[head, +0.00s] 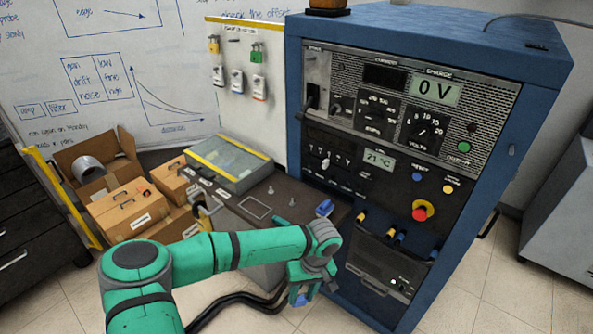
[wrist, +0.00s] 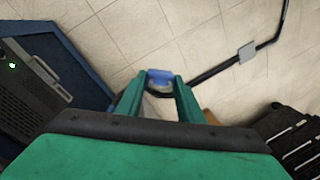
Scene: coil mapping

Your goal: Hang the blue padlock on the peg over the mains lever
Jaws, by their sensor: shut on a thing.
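My gripper (head: 299,287) is low in front of the bench, right of its front edge in the head view. It is shut on the blue padlock (wrist: 159,77), whose blue body shows between the fingertips in the wrist view. A grey curved part shows beneath the blue body, partly hidden by the fingers. In the head view only a little of the padlock's blue (head: 301,299) shows below the fingers.
A board (head: 240,75) with yellow and green padlocks and tags hangs left of the cabinet. The bench (head: 281,207) carries a grey case (head: 228,160) and another blue item (head: 324,208). Cardboard boxes (head: 128,207) stand left. A black cable (wrist: 213,70) lies on the floor.

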